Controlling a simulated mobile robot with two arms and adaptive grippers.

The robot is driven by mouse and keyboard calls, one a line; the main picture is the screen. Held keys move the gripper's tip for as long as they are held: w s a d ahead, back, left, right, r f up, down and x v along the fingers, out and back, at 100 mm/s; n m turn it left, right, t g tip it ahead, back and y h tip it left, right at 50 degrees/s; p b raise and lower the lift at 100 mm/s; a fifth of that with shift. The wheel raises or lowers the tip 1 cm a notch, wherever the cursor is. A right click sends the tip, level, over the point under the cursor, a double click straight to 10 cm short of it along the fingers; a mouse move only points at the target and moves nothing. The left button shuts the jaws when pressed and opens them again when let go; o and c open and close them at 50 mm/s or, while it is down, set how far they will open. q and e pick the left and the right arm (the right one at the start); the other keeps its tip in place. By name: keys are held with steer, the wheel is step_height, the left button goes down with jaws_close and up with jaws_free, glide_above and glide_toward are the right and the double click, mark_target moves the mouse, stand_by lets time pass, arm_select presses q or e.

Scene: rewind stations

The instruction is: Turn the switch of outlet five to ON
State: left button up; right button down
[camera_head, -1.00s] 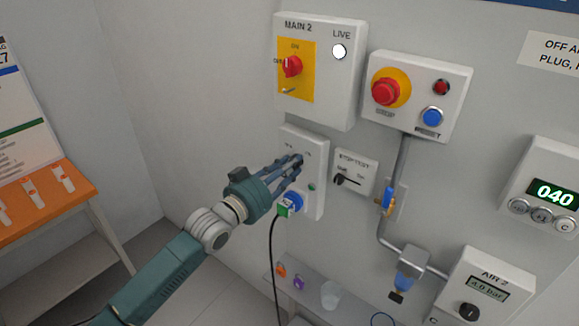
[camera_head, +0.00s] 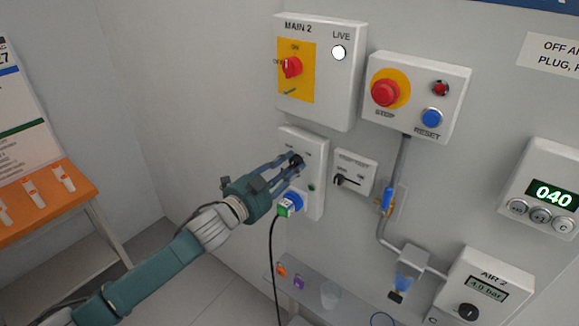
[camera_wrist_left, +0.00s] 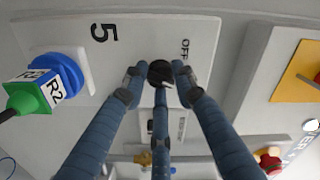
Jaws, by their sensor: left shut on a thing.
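The white outlet box (camera_head: 318,165) is on the wall below the MAIN 2 panel. It also shows in the left wrist view (camera_wrist_left: 125,70), marked 5, with an OFF label near the switch. The switch is a small black knob (camera_wrist_left: 160,72); in the head view my fingers largely cover it. My left gripper (camera_head: 295,161) is shut on the knob, its blue fingers around it, also in the left wrist view (camera_wrist_left: 158,80). The knob's exact angle is hard to tell. A blue socket with a green plug (camera_head: 283,210) is on the box's lower part. My right gripper is out of view.
The MAIN 2 panel (camera_head: 345,85) is above. A stop/reset box (camera_head: 455,75) is at upper right, and a small panel with a black lever (camera_head: 365,165) is just right of the outlet. The plug's black cable (camera_head: 274,260) hangs below the gripper.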

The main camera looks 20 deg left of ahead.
arm_select(q)
steer(key=shift+a+f+m, duration=0.1)
steer(key=shift+f+m, duration=0.05)
steer(key=shift+m, duration=1.65)
steer(key=o, duration=1.2)
steer(key=shift+c, duration=0.2)
steer(key=shift+s+a, duration=0.1)
steer(key=shift+s, duration=0.25)
steer(key=v, duration=1.1)
